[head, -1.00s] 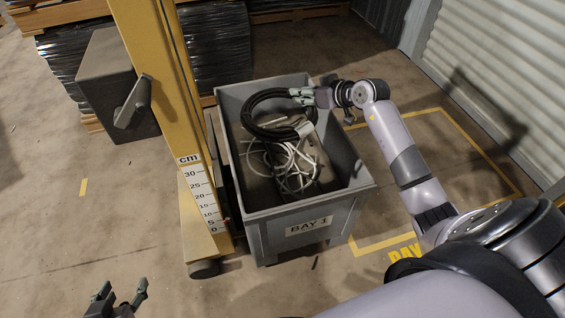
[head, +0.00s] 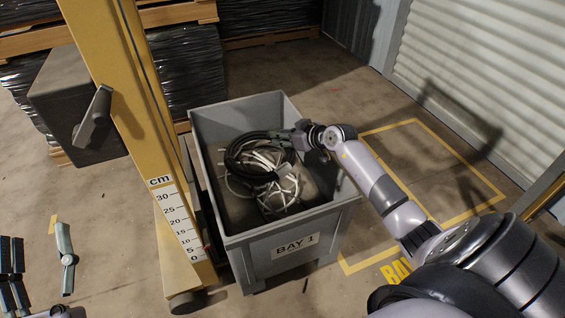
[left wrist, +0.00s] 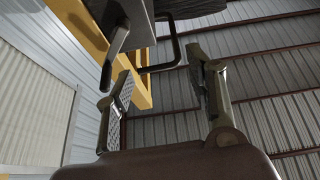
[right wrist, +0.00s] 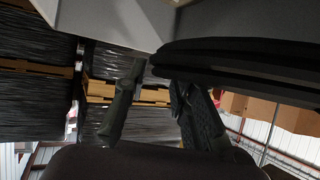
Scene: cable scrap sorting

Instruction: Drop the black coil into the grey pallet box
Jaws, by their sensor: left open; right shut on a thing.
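The black coil (head: 230,158) is inside the grey pallet box (head: 293,244), lower than the rim and over a heap of white cables. My right gripper (head: 286,139) is shut on the coil's far right part, inside the box near its right wall. In the right wrist view the coil (right wrist: 235,60) runs as dark strands across the upper right by the fingers. I cannot tell whether the coil touches the heap. My left gripper (head: 38,235) is open and empty at the lower left. It also shows open in the left wrist view (left wrist: 158,68).
White cables (head: 270,190) lie in the box, which carries a BAY 1 sign (head: 296,244). A yellow post (head: 128,110) with a cm scale (head: 178,222) stands left of the box. Wrapped pallets stand behind. Floor to the right is free.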

